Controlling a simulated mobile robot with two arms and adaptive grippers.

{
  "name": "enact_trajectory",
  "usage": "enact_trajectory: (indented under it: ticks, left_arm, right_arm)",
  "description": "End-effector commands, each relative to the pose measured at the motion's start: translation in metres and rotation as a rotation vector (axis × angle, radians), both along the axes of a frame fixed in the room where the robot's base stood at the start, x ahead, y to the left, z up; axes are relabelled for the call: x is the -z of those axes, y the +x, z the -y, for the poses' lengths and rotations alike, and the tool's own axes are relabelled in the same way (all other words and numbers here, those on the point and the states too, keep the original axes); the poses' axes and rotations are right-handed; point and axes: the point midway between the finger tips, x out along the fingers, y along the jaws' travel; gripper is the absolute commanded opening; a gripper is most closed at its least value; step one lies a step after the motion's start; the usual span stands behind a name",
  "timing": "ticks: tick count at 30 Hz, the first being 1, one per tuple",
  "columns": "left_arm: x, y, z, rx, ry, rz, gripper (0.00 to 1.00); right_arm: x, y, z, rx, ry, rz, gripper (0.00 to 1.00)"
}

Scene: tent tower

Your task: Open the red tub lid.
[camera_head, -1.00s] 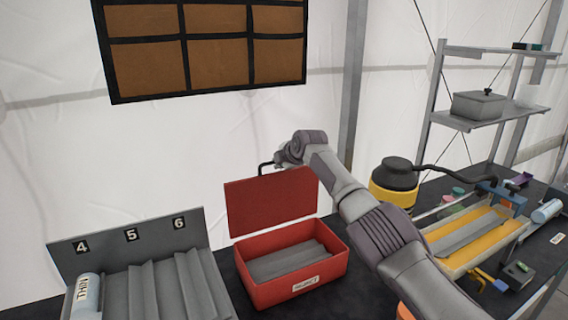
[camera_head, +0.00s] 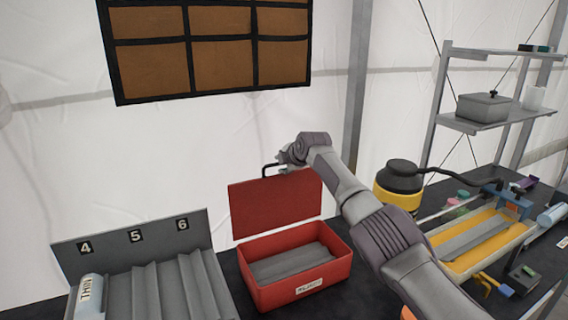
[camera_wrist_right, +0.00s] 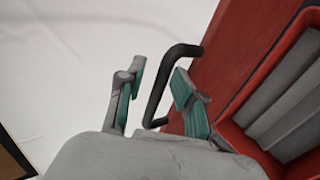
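The red tub (camera_head: 296,278) stands on the dark table with its red lid (camera_head: 275,208) raised about upright at its back edge. The lid also shows in the right wrist view (camera_wrist_right: 245,45). A black bar handle (camera_wrist_right: 172,75) sits on the lid's edge. My right gripper (camera_wrist_right: 158,72) is at the lid's top, partly hidden by its own wrist in the head view (camera_head: 285,157). Its two teal-padded fingers are apart, with the handle between them and a gap visible on the left side. My left gripper is not in view.
A grey grooved rack (camera_head: 150,270) numbered 4, 5 and 6 stands left of the tub, holding a labelled cylinder (camera_head: 90,296). A yellow-and-black canister (camera_head: 398,185) and a yellow tray (camera_head: 480,245) are to the right. A metal shelf (camera_head: 485,118) stands behind.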

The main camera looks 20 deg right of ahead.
Motion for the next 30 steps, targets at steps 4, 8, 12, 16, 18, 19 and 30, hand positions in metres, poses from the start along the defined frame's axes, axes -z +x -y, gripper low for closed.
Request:
enact_trajectory:
  ticks: [4,8,12,16,18,19,30]
  left_arm:
    - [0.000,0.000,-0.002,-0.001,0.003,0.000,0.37]
    - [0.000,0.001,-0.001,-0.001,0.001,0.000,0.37]
    - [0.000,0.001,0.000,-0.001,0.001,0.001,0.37]
    - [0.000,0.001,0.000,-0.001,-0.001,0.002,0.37]
    - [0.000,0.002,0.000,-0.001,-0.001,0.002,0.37]
    - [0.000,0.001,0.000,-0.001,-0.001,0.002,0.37]
    - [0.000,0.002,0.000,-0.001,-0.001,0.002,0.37]
  right_arm:
    - [0.000,-0.002,0.001,0.000,0.000,-0.003,0.37]
    - [-0.005,-0.008,0.002,-0.001,-0.001,-0.001,0.37]
    - [-0.011,-0.019,0.002,-0.001,-0.002,0.000,0.37]
    - [-0.021,-0.032,0.004,-0.001,-0.003,0.001,0.37]
    - [-0.027,-0.040,0.004,-0.001,-0.003,0.001,0.37]
    - [-0.029,-0.043,0.005,0.000,-0.003,0.002,0.37]
    - [-0.061,-0.088,0.008,0.000,-0.001,0.001,0.37]
